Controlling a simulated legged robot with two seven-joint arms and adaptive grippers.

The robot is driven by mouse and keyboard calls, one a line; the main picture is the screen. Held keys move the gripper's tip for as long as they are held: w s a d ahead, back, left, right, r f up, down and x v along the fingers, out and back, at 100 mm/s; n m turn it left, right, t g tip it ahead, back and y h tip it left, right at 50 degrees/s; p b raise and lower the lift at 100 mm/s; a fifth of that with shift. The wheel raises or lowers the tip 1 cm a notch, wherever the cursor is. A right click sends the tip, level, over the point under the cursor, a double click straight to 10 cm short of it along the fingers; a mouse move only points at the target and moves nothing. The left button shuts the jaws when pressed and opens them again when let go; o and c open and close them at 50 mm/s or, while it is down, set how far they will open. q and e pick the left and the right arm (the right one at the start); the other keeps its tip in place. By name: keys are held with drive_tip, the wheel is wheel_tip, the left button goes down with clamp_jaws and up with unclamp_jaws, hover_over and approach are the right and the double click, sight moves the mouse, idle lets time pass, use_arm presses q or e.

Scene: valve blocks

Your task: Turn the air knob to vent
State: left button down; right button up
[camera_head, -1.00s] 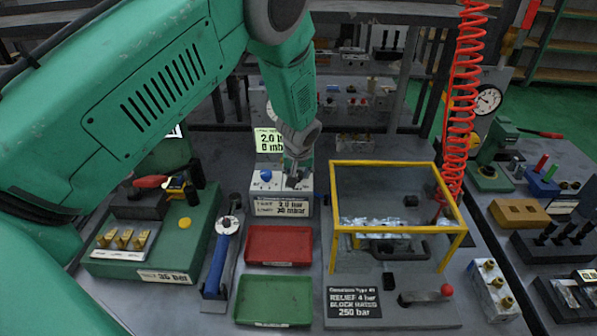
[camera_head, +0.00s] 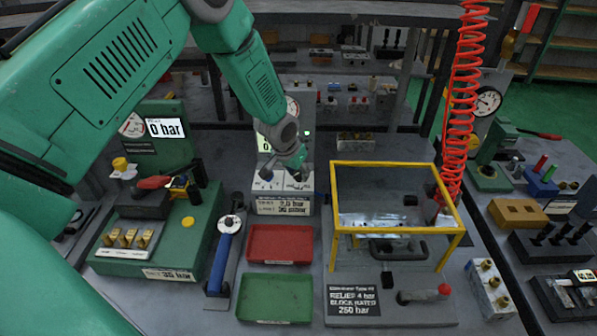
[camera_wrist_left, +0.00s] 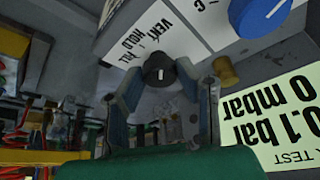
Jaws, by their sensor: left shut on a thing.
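The air knob (camera_wrist_left: 160,70) is a small dark knob with a white pointer mark, shown in the left wrist view below upside-down labels VENT, HOLD and FILL. My left gripper (camera_wrist_left: 163,90) is shut on the knob, one finger on each side. In the head view my left gripper (camera_head: 294,172) is at the top of the white test box (camera_head: 282,208), and hides the knob. A blue knob (camera_wrist_left: 258,14) is beside it. The test display (camera_wrist_left: 275,120) reads about 0.1 bar and 0 mbar. My right gripper is not in view.
A yellow-framed guard (camera_head: 396,164) stands right of the box. A red tray (camera_head: 280,244) and a green tray (camera_head: 275,299) lie in front. A green valve station (camera_head: 150,250) and a blue-handled tool (camera_head: 222,258) are at left. A red coiled hose (camera_head: 462,95) hangs at right.

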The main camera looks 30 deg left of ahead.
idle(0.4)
use_arm(q)
drive_tip(key=c, duration=1.3)
unclamp_jaws()
drive_tip(key=shift+o, duration=0.6)
drive_tip(key=shift+a, duration=0.1)
drive_tip(key=shift+r, duration=0.15)
drive_tip(key=v, duration=1.1)
drive_tip(key=shift+r, duration=0.2)
drive_tip(key=shift+a, duration=0.1)
